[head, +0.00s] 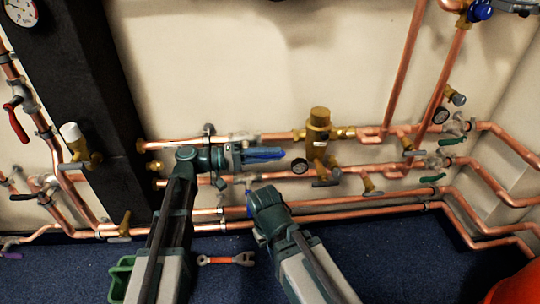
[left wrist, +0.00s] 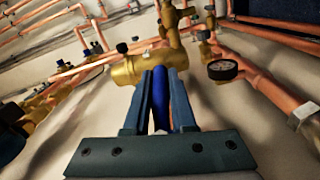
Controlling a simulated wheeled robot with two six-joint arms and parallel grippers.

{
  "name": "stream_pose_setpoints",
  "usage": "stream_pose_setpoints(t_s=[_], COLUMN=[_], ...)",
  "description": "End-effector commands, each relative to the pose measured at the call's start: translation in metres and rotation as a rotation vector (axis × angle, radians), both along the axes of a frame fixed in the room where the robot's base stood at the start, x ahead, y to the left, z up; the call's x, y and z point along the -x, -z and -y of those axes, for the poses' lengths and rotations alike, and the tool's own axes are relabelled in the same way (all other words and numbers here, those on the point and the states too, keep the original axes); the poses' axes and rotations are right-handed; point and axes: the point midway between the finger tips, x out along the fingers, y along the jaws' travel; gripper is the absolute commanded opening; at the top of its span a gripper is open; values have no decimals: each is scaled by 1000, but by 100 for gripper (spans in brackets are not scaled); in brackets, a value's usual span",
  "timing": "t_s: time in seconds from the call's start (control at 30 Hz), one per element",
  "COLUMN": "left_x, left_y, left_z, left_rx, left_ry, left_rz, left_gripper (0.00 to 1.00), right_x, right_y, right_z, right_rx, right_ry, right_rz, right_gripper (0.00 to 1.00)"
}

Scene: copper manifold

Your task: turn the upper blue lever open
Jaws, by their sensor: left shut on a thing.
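The upper blue lever (head: 265,154) points to the right, roughly along the upper copper pipe, in the head view. My left gripper (head: 245,155) is shut on it, and the lever's end sticks out past the fingers. In the left wrist view the blue lever (left wrist: 160,95) stands between the two fingers (left wrist: 160,100), with a brass valve body (left wrist: 150,66) beyond it. The valve under the lever is mostly hidden by my gripper in the head view. My right arm's end (head: 268,208) is below, in front of the lower pipes. A bit of blue (head: 250,210) shows beside it. Its fingers cannot be made out.
A brass valve (head: 318,135) with a gauge (head: 299,166) stands just right of the lever. Green levers (head: 452,141) are farther right and a red lever (head: 18,124) far left. A red-and-grey wrench (head: 226,260) lies on the blue floor near a green box (head: 121,278).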

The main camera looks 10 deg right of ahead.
Motion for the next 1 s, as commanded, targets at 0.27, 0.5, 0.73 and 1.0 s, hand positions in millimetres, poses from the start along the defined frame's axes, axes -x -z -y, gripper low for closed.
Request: stream_pose_setpoints(t_s=[0.27, 0.5, 0.73, 1.0], left_x=[1, 1, -1, -1], left_y=[-1, -1, 0, 1], left_z=[0, 0, -13, -67], left_rx=[3, 2, 2, 2], left_ry=[3, 0, -3, -4], left_rz=[0, 0, 0, 0], left_gripper=[47, 53, 53, 53], right_x=[0, 0, 0, 0], right_y=[0, 0, 0, 2], right_z=[0, 0, 0, 0], right_rx=[0, 0, 0, 0], right_ry=[0, 0, 0, 0], right_rz=[0, 0, 0, 0], right_gripper=[0, 0, 0, 0])
